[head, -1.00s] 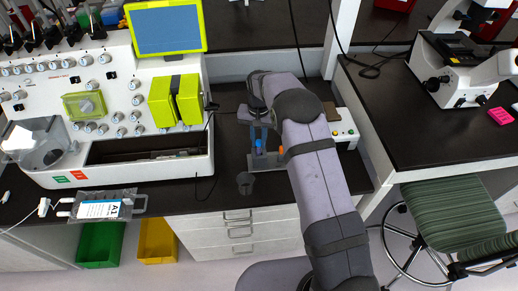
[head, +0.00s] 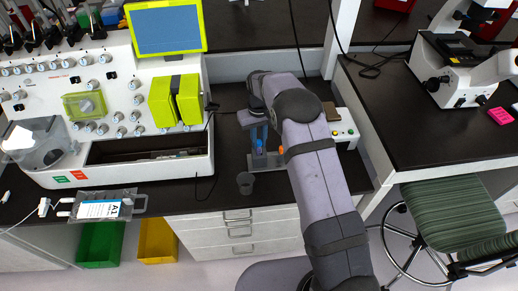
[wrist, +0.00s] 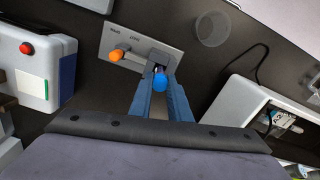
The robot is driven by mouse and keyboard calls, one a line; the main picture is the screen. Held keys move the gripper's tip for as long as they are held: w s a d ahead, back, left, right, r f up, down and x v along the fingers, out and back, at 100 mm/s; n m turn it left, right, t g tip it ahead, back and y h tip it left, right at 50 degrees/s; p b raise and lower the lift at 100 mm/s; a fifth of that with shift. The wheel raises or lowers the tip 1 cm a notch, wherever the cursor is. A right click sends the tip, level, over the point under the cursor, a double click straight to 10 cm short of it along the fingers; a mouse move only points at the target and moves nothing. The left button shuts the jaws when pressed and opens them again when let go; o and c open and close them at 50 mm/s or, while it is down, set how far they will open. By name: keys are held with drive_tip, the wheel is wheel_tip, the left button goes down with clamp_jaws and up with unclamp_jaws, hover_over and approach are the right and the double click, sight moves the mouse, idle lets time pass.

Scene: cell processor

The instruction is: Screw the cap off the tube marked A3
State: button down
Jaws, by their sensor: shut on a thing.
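A tube with a blue cap (wrist: 160,82) stands in the grey holder plate (wrist: 172,57). My gripper (wrist: 159,88) is shut on the blue cap, with one finger on each side of it. In the head view my gripper (head: 258,135) is over the holder, and the blue cap shows between the fingers. The marking on the tube cannot be read, and the tube body is mostly hidden.
A small empty cup (head: 245,182) stands in front of the holder, near the bench edge. A white box with a red button (wrist: 27,60) is beside the holder. A large white cell processor (head: 140,110) stands to the left.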

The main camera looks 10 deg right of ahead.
sight(259, 142)
drive_tip(key=shift+n, duration=0.3)
drive_tip(key=n, duration=0.5)
drive_tip(key=shift+n, duration=0.4)
drive_tip(key=shift+n, duration=0.3)
drive_tip(key=shift+r, duration=0.3)
drive_tip(key=shift+r+p, duration=0.75)
drive_tip(key=shift+r, duration=0.1)
drive_tip(key=shift+r+p, duration=1)
drive_tip(key=shift+r, duration=0.55)
